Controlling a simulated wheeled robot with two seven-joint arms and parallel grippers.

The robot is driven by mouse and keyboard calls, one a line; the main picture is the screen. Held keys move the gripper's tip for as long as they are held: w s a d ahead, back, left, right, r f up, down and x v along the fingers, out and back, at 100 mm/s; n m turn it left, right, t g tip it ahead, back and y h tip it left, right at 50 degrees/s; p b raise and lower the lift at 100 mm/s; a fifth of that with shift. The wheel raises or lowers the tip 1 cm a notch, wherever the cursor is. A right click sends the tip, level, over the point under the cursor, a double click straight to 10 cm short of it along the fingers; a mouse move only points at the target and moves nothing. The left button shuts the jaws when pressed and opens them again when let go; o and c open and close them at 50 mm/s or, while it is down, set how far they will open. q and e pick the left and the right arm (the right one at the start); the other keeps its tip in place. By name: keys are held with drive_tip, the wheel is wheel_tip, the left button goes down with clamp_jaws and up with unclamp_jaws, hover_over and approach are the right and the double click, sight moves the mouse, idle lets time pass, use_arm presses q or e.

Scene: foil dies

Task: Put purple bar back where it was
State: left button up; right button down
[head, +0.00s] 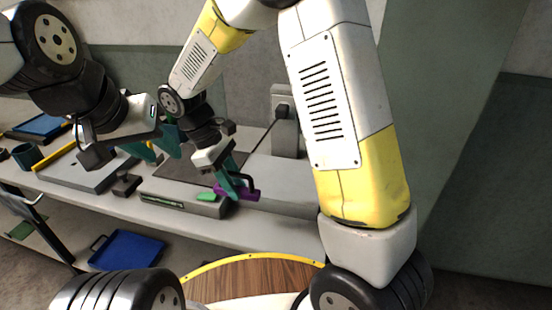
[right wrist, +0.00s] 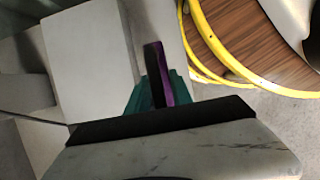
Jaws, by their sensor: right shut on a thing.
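The purple bar (head: 248,194) is held in my right gripper (head: 236,187), whose teal fingers are shut on it. The bar is over the front right end of a low grey block on the bench. I cannot tell whether it touches the block. In the right wrist view the purple bar (right wrist: 166,74) stands out beyond the teal fingers, beside a dark strip. My left gripper (head: 156,148) is at the left above the bench, with its teal fingers apart and nothing seen between them.
The grey block (head: 165,197) has a green piece (head: 206,197) at its front edge. A small dark block (head: 126,184) sits left of it. A grey box with a cable (head: 284,125) stands behind. A blue tray (head: 127,250) is below the bench. A round wooden top (head: 250,281) is in front.

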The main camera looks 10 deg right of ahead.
hover_over(283, 182)
drive_tip(key=a, duration=0.2)
drive_tip(key=shift+w+d+f, duration=0.15)
drive_tip(key=shift+d+f, duration=0.1)
drive_tip(key=shift+f, duration=0.45)
drive_tip(key=shift+w+d+f, duration=0.1)
drive_tip(key=shift+f, duration=1.65)
drive_tip(key=shift+f, duration=0.1)
drive_tip(key=c, duration=1.1)
unclamp_jaws()
drive_tip(key=shift+f, duration=0.1)
